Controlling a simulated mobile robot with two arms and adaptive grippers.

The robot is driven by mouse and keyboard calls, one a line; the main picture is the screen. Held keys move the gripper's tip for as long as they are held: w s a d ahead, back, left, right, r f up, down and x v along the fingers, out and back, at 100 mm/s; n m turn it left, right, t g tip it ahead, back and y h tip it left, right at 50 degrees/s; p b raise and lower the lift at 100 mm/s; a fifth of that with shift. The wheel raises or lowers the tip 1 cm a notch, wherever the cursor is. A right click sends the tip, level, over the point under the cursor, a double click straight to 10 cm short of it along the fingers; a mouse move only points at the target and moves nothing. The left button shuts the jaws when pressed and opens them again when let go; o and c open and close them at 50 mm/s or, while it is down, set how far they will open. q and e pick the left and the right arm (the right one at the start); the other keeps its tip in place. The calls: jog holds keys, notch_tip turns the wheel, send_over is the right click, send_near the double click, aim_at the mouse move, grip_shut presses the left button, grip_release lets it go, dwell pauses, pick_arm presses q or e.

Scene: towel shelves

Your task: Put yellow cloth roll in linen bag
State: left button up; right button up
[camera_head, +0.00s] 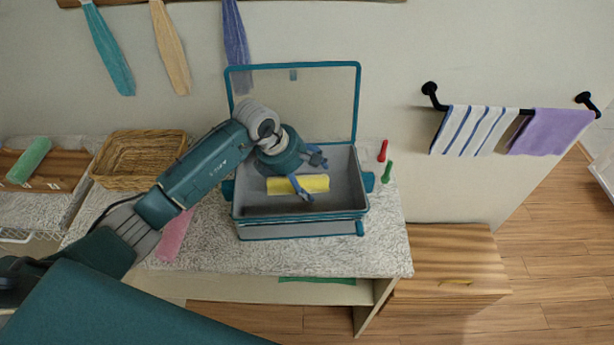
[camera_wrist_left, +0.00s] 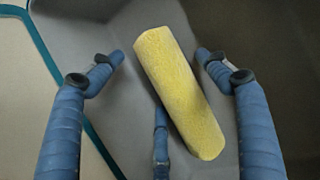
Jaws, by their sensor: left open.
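The yellow cloth roll (camera_head: 313,183) lies in a grey bin with teal edges (camera_head: 345,205), which stands open on the counter. I cannot tell whether this bin is the linen bag. In the left wrist view the yellow roll (camera_wrist_left: 180,92) lies tilted on the grey bin floor (camera_wrist_left: 120,130). My left gripper (camera_head: 311,178) reaches down into the bin above the roll. It is open, with its fingers (camera_wrist_left: 160,85) on both sides of the roll, and nothing is held. My right gripper is not in view.
A wicker basket (camera_head: 138,160) stands on the counter left of the bin. A red bottle (camera_head: 383,150) and a green one (camera_head: 387,172) stand right of the bin. The raised lid (camera_head: 307,95) is behind my gripper.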

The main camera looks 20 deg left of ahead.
pick_arm(q)
jog(key=shift+r, duration=0.15)
jog(key=shift+a+r, duration=0.2)
jog(key=shift+r, duration=0.05)
jog(key=b+v, duration=0.2)
jog(key=v, duration=0.8)
jog(key=shift+s+r, duration=0.25)
jog(key=shift+s+a+r, duration=0.1)
jog(key=shift+s+r, duration=0.05)
jog(key=shift+r, duration=0.2)
